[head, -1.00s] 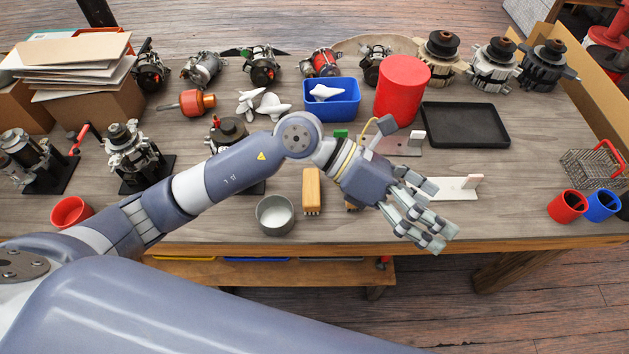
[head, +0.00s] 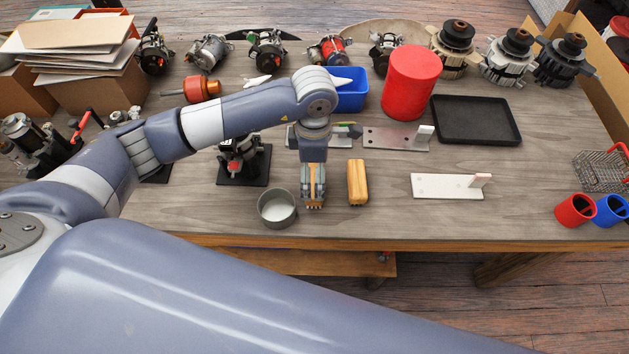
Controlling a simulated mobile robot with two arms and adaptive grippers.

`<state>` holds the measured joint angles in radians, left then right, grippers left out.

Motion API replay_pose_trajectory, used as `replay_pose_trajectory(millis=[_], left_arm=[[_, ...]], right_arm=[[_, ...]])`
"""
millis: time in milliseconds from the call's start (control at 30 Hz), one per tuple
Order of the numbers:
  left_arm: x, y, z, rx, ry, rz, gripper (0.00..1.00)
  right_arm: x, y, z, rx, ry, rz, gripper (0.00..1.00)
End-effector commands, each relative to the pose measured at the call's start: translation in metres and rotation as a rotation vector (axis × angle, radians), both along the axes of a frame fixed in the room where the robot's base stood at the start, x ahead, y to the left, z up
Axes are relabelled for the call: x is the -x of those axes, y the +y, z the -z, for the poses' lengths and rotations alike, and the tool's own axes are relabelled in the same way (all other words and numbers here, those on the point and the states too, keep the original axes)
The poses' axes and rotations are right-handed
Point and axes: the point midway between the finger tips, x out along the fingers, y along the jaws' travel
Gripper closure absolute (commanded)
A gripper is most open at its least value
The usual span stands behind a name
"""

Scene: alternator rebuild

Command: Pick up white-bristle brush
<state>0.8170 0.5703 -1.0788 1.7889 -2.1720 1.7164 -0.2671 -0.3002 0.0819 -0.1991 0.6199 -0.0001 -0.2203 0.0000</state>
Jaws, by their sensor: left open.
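Two wooden-backed, brush-like blocks lie near the front of the table. One (head: 357,182) is fully visible to the right of my left gripper. The other (head: 313,190) shows as a strip of wood between the fingers of my left gripper (head: 313,198). My left gripper points down over this second block, open, with its fingers along the sides; I cannot tell whether they touch it. The bristles face down or are hidden, so I cannot tell which block has white ones. My right gripper is not in view.
A grey metal bowl (head: 277,208) stands close left of the left gripper. A white plate with an upright block (head: 448,186), a metal plate (head: 396,139) and a black tray (head: 475,120) lie to the right. A red cylinder (head: 410,84) and blue bin (head: 352,92) stand behind.

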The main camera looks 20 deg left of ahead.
Motion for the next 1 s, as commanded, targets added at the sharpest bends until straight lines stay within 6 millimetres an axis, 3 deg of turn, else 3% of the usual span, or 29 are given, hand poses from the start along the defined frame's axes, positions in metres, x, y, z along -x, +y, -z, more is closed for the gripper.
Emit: replay_pose_trajectory(millis=[400, 700, 867, 1000], left_arm=[[0.001, -0.007, 0.049, 0.003, 0.002, 0.0, 0.0], [0.0, -0.007, 0.055, 0.003, 0.0, 0.001, 0.0], [0.0, -0.007, 0.055, 0.003, 0.0, 0.001, 0.35], [0.0, -0.007, 0.054, 0.003, 0.0, 0.001, 0.35]], right_arm=[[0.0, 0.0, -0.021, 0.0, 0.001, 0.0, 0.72], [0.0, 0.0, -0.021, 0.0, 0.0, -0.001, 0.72], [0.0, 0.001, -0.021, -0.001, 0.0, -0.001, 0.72], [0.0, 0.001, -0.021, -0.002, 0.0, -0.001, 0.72]])
